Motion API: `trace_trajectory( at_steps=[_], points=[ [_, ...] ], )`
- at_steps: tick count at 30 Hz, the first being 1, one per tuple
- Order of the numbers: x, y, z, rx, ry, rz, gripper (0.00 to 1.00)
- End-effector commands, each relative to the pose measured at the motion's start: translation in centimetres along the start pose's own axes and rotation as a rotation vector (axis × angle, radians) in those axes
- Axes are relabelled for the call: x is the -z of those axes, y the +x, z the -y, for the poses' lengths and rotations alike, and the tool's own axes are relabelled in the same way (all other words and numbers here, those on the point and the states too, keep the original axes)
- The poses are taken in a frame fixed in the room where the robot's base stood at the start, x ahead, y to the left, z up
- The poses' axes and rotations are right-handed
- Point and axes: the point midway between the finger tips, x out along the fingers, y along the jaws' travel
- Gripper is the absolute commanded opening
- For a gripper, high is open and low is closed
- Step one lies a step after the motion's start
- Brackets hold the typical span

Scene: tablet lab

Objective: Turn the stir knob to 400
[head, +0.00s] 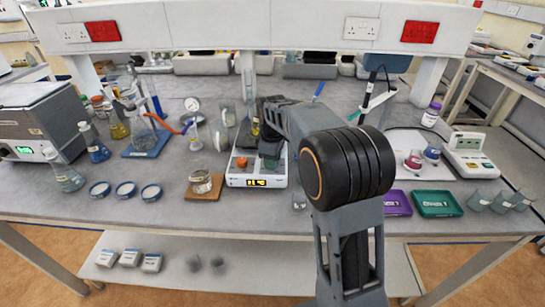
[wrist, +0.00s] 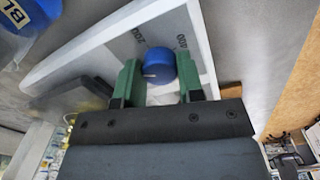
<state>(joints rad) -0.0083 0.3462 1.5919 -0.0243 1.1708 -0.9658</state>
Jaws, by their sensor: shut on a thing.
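The white stirrer hotplate (head: 257,181) stands near the middle of the bench with a lit orange display, too small to read surely. Its orange knob (head: 241,162) is uncovered. My gripper (head: 272,150) is over the right part of the hotplate and hides the stir knob in the head view. In the wrist view, the blue stir knob (wrist: 159,66) sits between the green fingertips of my gripper (wrist: 160,82), which are shut on it. A short pale mark shows at the knob's lower left. The numbers 200 and 400 are printed on the panel beyond it.
A beaker on a brown board (head: 203,195) stands left of the hotplate. Purple (head: 397,204) and green (head: 437,204) trays lie to the right. Glassware (head: 146,137) stands left and behind. A blue thing with letters (wrist: 22,15) is at the wrist view's upper left.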

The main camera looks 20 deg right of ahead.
Motion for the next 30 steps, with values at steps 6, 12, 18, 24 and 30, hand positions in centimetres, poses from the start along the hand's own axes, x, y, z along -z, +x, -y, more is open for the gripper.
trace_trajectory(
  at_steps=[6,12,18,24,30],
  points=[
    [0.04,-0.2,-0.01,-0.001,0.202,0.009,0.11],
    [0.05,-0.2,-0.01,-0.001,0.392,0.016,0.11],
    [0.07,-0.15,-0.01,0.0,0.582,0.024,0.11],
    [0.08,-0.15,-0.03,-0.001,0.772,0.031,0.11],
    [0.1,-0.15,-0.05,-0.001,0.962,0.038,0.11]
  ],
)
